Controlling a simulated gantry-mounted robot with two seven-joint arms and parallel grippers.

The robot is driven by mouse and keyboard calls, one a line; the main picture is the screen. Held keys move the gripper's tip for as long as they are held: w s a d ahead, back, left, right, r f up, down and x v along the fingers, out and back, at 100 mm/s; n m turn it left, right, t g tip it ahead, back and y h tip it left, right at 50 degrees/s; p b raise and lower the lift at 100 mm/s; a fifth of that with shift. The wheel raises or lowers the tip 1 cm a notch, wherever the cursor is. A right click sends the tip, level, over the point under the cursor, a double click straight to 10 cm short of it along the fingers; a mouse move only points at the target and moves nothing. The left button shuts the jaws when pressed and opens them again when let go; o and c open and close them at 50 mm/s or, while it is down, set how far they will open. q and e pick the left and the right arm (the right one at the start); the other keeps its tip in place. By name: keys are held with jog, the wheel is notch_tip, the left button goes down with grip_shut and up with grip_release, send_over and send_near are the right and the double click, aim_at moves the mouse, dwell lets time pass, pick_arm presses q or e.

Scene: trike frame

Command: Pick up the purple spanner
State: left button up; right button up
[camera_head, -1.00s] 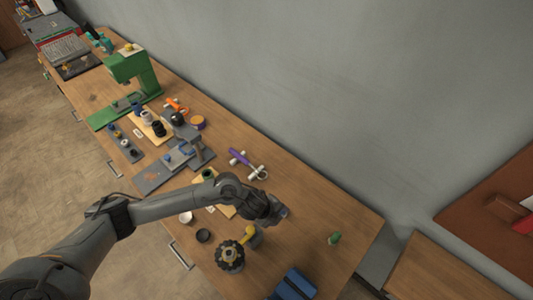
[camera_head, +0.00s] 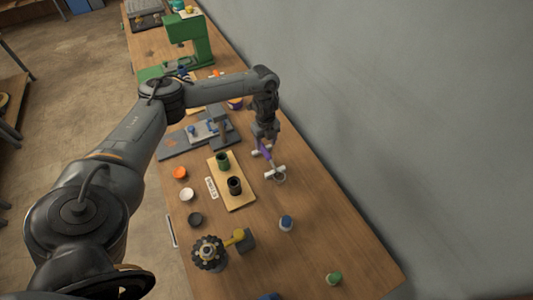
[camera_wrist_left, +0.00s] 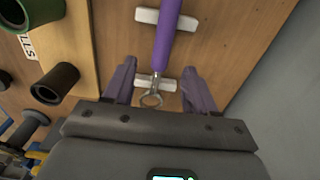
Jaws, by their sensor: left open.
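The purple spanner (camera_head: 266,154) lies across two white supports on the wooden bench, partly hidden by my gripper in the head view. In the left wrist view the purple handle (camera_wrist_left: 167,35) runs up to the top edge, and its metal ring end (camera_wrist_left: 151,100) points toward the gripper palm. My left gripper (camera_head: 263,141) points down at the spanner. In the wrist view its open jaws (camera_wrist_left: 159,68) show on either side of the spanner's ring end, with nothing gripped. My right gripper is not in view.
A wooden board (camera_head: 233,190) with green and black cups is left of the spanner. A green press (camera_head: 190,45) is at the back. The grey wall is on the right.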

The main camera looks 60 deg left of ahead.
aim_at(266, 152)
pick_arm(q)
jog(key=shift+w+d+f, duration=0.1)
jog(key=shift+d+f, duration=0.05)
jog(key=shift+f, duration=3)
grip_shut()
